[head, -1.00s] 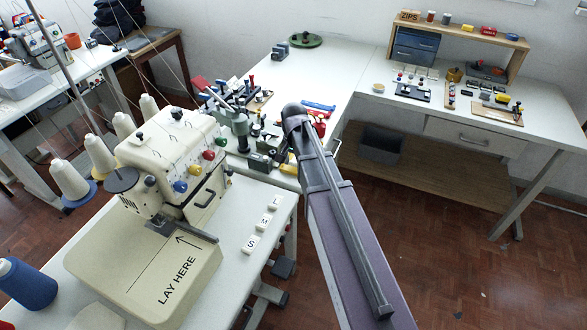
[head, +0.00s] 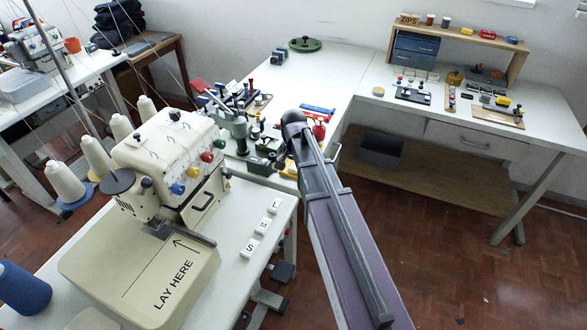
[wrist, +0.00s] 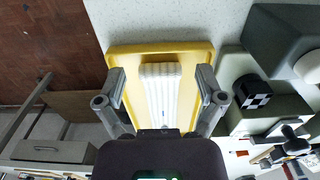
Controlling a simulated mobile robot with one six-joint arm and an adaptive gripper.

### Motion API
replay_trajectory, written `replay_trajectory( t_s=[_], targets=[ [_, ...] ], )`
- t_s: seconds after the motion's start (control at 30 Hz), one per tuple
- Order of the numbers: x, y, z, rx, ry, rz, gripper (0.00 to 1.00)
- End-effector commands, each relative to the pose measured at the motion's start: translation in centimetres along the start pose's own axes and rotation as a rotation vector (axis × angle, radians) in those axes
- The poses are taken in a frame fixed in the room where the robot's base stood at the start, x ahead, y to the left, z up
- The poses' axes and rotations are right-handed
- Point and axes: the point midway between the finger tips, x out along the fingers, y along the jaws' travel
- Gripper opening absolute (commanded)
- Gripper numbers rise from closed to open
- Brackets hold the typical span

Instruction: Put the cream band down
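The cream band (wrist: 162,95) shows in the wrist view as a pale ribbed strip lying lengthwise over a yellow tray (wrist: 195,55). My gripper (wrist: 161,76) is open, with one finger on each side of the band. A gap shows between each finger and the band. The near end of the band is hidden by the gripper body. In the head view a bit of the yellow tray (head: 289,171) shows beside my arm; the band and my fingers are hidden there.
In the wrist view, a dark grey block (wrist: 285,45) and a black-and-white checked piece (wrist: 253,92) stand close right of the tray. In the head view, a cream sewing machine (head: 170,160) stands left of my arm. White table is bare beyond the tray.

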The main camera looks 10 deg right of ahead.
Motion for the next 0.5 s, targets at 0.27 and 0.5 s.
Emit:
replay_trajectory(
  t_s=[0.27,0.5],
  targets=[
    [-0.02,-0.03,0.02,0.0,0.0,0.0,0.9],
    [-0.6,-0.04,0.02,-0.001,0.0,0.0,0.9]
  ],
)
